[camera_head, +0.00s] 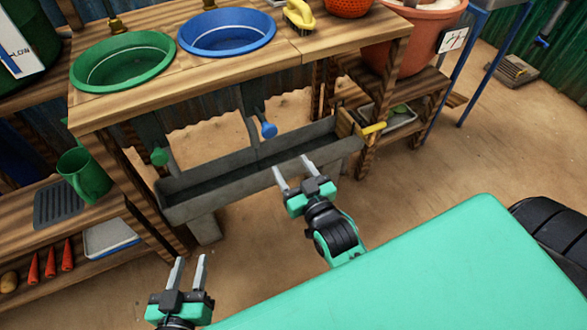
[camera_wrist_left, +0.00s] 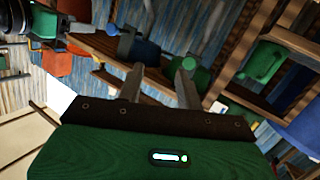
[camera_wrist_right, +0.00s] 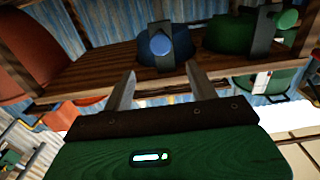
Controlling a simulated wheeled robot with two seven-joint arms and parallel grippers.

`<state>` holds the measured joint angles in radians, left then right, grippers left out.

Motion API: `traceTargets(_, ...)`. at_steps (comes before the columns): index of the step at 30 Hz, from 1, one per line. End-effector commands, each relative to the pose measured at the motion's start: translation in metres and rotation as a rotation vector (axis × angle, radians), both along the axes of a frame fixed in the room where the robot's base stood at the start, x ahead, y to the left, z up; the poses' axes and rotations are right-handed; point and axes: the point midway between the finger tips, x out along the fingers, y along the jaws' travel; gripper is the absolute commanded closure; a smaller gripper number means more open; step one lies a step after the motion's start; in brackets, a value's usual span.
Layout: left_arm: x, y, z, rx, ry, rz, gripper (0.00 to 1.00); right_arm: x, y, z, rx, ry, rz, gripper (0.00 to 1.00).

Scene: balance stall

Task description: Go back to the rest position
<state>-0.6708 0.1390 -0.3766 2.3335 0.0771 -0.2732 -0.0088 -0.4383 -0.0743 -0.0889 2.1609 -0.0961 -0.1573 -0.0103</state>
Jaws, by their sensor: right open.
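My left gripper (camera_head: 188,272) is low at the bottom left of the head view, in front of the stall. Its two fingers are apart with nothing between them, and they also show in the left wrist view (camera_wrist_left: 160,85). My right gripper (camera_head: 294,174) is in front of the grey trough (camera_head: 240,185). Its fingers are apart and empty, as the right wrist view (camera_wrist_right: 156,90) also shows. Both grippers appear clear of the stall.
A green basin (camera_head: 124,62) and a blue basin (camera_head: 227,32) sit in the wooden counter. A green mug (camera_head: 85,174) stands on the left shelf near carrots (camera_head: 50,261). An orange tub (camera_head: 410,35) stands at the right. Sandy floor (camera_head: 440,165) lies open at the right.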

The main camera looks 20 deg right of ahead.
Motion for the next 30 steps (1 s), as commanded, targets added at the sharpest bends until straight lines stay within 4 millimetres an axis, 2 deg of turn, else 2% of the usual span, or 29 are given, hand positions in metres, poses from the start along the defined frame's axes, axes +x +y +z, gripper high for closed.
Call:
traceTargets(9,0.0,0.0,0.0,0.001,-0.001,0.0,0.64,0.0,0.0,0.0,0.0,0.001,0.001,0.42)
traceTargets(12,0.0,0.0,0.001,0.0,-0.002,-0.001,0.64,-0.006,0.006,-0.002,0.005,0.011,0.022,0.42)
traceTargets(17,0.0,0.0,0.001,0.0,-0.002,-0.001,0.64,-0.037,0.039,-0.006,0.039,0.064,0.127,0.42)
traceTargets(27,0.0,0.0,0.001,0.0,-0.002,0.0,0.64,-0.128,0.114,-0.012,0.157,0.224,0.379,0.42)
traceTargets(30,0.003,-0.001,-0.015,0.028,0.04,-0.001,0.64,-0.122,0.114,-0.026,0.137,0.266,0.368,0.42)
